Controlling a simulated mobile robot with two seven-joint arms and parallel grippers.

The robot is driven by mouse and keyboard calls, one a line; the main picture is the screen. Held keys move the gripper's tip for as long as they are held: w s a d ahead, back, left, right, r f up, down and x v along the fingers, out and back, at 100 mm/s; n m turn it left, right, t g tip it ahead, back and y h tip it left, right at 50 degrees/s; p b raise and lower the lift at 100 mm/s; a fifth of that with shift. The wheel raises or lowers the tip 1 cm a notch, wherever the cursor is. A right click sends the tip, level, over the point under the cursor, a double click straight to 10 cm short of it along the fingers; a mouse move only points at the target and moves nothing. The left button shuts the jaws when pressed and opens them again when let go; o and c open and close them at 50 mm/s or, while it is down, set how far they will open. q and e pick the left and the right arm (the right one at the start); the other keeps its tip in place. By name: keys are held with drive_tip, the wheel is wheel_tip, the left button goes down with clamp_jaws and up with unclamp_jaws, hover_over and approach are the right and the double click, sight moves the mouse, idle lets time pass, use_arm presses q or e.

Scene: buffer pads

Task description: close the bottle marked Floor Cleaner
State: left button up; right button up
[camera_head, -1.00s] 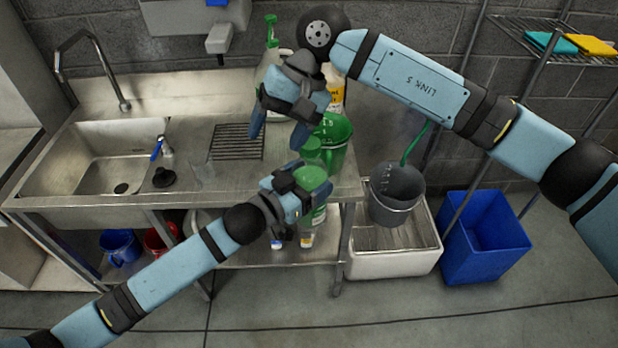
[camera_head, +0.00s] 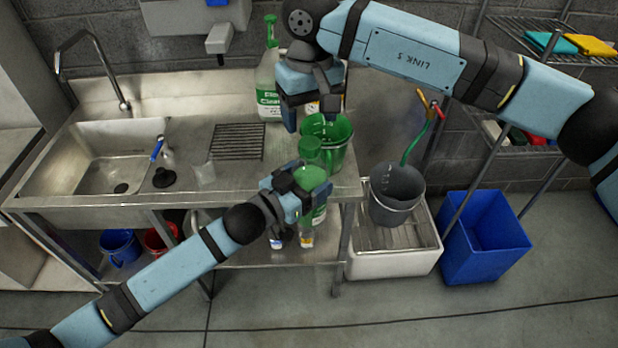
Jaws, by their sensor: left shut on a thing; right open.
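A green bottle (camera_head: 313,181) is held upright at the front edge of the steel table, with a green cap (camera_head: 310,148) at its top. I cannot tell whether the cap is fully seated. A pale label shows low on the bottle, too small to read. My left gripper (camera_head: 298,193) is shut on the bottle's side. My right gripper (camera_head: 312,112) is open and empty, above and behind the cap and apart from it. A white jug (camera_head: 268,80) with a green pump top stands at the back; its green label partly reads "Clean". Its right side is hidden by my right gripper.
A green measuring jug (camera_head: 338,150) stands close behind the bottle. A sink (camera_head: 100,150), a drain grate (camera_head: 238,141) and a black plunger-like piece (camera_head: 163,178) lie to the left. A grey bucket (camera_head: 397,200) and a blue bin (camera_head: 485,245) stand to the right.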

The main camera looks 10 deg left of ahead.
sight(310, 142)
wheel_tip(310, 142, down, 6)
drive_tip(key=shift+r, duration=0.1)
idle(0.4)
